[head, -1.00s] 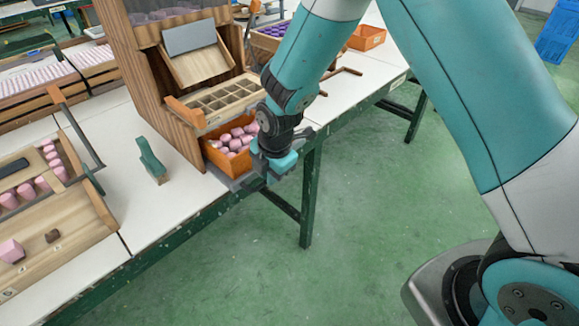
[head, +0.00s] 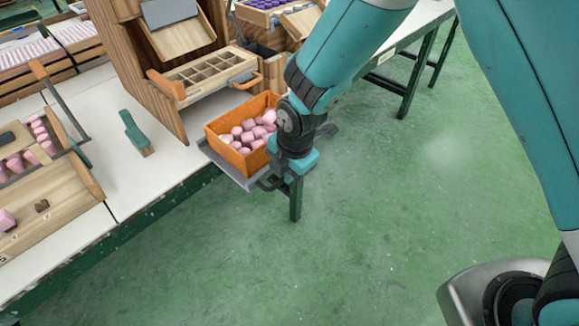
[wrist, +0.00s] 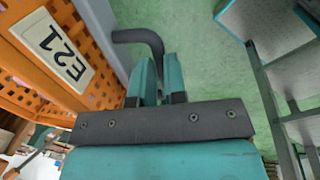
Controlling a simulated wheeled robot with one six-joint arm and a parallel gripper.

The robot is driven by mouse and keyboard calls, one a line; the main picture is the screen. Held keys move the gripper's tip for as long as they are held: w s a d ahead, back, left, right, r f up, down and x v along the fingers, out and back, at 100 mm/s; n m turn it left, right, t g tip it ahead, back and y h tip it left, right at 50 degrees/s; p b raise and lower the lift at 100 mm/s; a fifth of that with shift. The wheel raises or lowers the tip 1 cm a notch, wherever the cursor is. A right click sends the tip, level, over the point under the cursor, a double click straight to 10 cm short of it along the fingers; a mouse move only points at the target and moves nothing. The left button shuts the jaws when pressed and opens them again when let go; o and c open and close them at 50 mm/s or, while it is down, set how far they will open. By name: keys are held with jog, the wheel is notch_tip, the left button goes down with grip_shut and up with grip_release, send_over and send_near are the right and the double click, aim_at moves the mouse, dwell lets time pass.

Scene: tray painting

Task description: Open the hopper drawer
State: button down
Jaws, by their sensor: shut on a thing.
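The hopper drawer (head: 228,169) is a flat grey tray under the wooden hopper cabinet (head: 160,85). It is pulled out well past the table's front edge. An orange perforated crate (head: 234,160) with several pink pieces (head: 247,132) sits on it; the crate's E21 label shows in the wrist view (wrist: 56,45). My gripper (head: 270,182) is at the drawer's outer front. In the wrist view my gripper (wrist: 161,82) has its teal fingers closed around the dark bent drawer handle (wrist: 142,37). Part of the handle is hidden between the fingers.
A wooden compartment tray (head: 205,80) sticks out of the cabinet above the crate. The green floor in front is open.

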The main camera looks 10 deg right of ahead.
jog(key=c, duration=1.2)
grip_release()
jog(key=shift+o, duration=0.2)
jog(key=shift+r, duration=0.15)
notch_tip(320, 180, up, 17)
jog(key=s+d, duration=0.2)
jog(key=shift+s+p, duration=0.2)
jog(key=shift+p, duration=0.15)
jog(key=s+d+r+m+y+p, duration=0.1)
jog(key=s+d+r+m+p, duration=0.1)
jog(key=s+d+r+m, duration=0.2)
jog(key=s+d+r+m+g+y+p, duration=0.1)
jog(key=s+d+r+m+y+p, duration=0.1)
jog(key=s+r+m, duration=0.6)
jog(key=s+d+m+p, duration=0.1)
jog(key=s+d+m, duration=0.1)
jog(key=s+m, duration=0.3)
jog(key=shift+s+r+m+g, duration=0.25)
jog(key=shift+r+m+g, duration=0.05)
jog(key=shift+m, duration=0.8)
